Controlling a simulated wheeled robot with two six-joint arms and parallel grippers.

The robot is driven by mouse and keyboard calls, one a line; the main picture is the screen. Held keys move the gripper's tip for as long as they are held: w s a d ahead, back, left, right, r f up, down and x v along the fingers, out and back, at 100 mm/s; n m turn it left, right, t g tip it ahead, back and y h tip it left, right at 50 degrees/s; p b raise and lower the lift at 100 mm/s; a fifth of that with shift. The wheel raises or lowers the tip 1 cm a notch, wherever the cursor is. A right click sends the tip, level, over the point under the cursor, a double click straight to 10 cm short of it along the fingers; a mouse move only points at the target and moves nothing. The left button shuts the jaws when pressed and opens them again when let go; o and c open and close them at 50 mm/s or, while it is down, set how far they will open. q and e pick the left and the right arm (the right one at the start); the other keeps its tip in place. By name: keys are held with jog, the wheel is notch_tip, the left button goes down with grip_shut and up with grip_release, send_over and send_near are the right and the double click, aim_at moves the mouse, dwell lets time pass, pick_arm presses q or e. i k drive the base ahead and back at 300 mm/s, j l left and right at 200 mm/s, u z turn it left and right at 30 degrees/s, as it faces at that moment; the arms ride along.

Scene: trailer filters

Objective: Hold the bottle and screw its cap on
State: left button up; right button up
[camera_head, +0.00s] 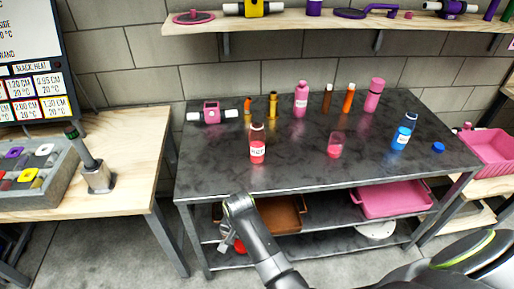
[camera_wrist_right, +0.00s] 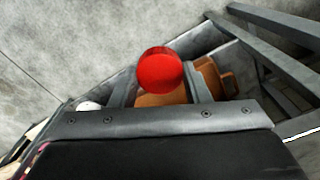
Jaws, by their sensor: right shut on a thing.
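A red bottle (camera_head: 257,150) with a white label and a darker clear top stands upright at the front left of the dark table. A blue bottle (camera_head: 401,136) with a white label stands upright at the right, and a small blue cap (camera_head: 438,147) lies apart from it. My right gripper (camera_head: 231,243) is low in front of the table edge, away from both bottles. It is shut on a red round cap (camera_wrist_right: 160,70), which also shows in the head view (camera_head: 240,246). My left gripper is not in view.
The dark table (camera_head: 310,172) also bears several bottles along its back and a pink cup (camera_head: 335,145). Its front middle is clear. A brown tray (camera_head: 283,215) and a pink tray (camera_head: 392,200) are on the shelf below. A wooden side table (camera_head: 130,150) stands left.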

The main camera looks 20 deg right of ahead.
aim_at(256, 133)
jog(key=l+u, duration=0.15)
jog(key=l, duration=0.25)
jog(key=k+l+u, duration=0.15)
jog(key=l, duration=0.25)
jog(key=l+u, duration=0.2)
jog(key=l, duration=0.15)
jog(key=k+l+u, duration=0.15)
jog(key=l, duration=0.25)
jog(key=k+l+u, duration=0.15)
jog(key=l, duration=0.2)
jog(key=k+l+u, duration=0.15)
jog(key=l, duration=0.2)
